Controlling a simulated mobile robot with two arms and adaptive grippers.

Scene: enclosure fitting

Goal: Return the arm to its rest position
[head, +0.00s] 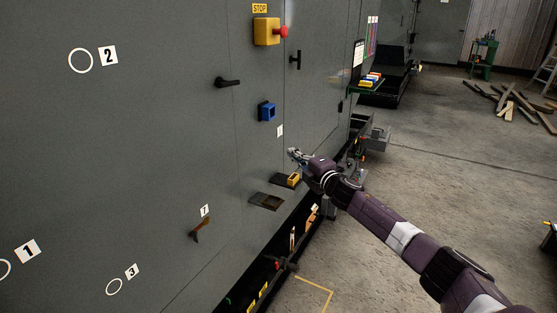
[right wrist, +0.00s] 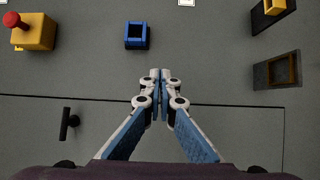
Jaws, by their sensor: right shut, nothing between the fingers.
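My right arm (head: 402,234) reaches in from the lower right of the head view towards the grey enclosure (head: 150,130). My right gripper (head: 294,155) is in front of the enclosure's face, above a small yellow part on a dark ledge (head: 292,180). In the right wrist view the two fingers of the gripper (right wrist: 160,78) meet at their tips, with nothing between them. They point towards a blue square socket (right wrist: 137,36) and appear apart from it. My left gripper is in neither view.
Scattered planks (head: 510,105) lie far right.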

